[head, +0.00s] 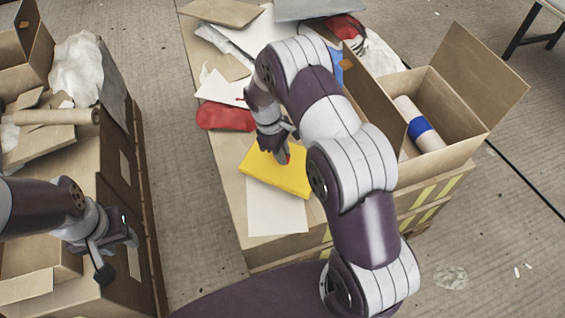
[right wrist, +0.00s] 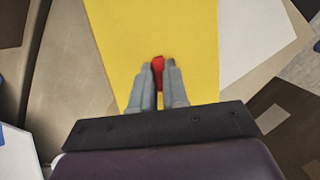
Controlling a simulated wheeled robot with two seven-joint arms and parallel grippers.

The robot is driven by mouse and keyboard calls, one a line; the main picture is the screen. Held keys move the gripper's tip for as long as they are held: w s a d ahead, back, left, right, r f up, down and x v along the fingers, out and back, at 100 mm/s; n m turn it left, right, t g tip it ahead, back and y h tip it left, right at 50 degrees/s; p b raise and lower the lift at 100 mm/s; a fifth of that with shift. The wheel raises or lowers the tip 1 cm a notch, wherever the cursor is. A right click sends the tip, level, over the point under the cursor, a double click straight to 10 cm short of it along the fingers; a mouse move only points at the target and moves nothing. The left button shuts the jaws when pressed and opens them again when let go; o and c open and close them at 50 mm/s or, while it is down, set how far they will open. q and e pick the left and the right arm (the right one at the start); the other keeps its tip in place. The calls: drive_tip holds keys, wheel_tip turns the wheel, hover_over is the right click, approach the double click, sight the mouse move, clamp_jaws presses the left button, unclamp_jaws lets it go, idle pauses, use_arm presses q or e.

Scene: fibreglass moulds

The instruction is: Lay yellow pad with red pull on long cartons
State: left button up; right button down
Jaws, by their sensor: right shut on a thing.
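The yellow pad (head: 275,172) is a flat rectangular block over the middle carton top, partly hidden by my right arm. Its red pull (right wrist: 158,72) is between the fingertips of my right gripper (right wrist: 159,75), which is shut on it. In the head view my right gripper (head: 281,153) is at the pad's upper edge. I cannot tell whether the pad touches what is below it. The long cartons (head: 255,258) make up the middle stack, with yellow stripes on the near side. My left gripper (head: 116,257) is empty, its fingers apart, beside the left cartons.
A white sheet (head: 276,218) lies below the pad. A red pouch (head: 225,116) lies left of it. An open box (head: 455,125) with a white roll banded blue (head: 419,125) stands to the right. The left carton stack (head: 115,170) carries a brown roll (head: 55,116). Floor shows between the stacks.

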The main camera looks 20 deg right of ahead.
wheel_tip(320, 180, down, 3)
drive_tip(key=shift+f+b, duration=0.2)
drive_tip(key=shift+b, duration=0.25)
drive_tip(key=shift+f, duration=0.25)
drive_tip(key=c, duration=1.1)
unclamp_jaws()
drive_tip(key=shift+c, duration=0.2)
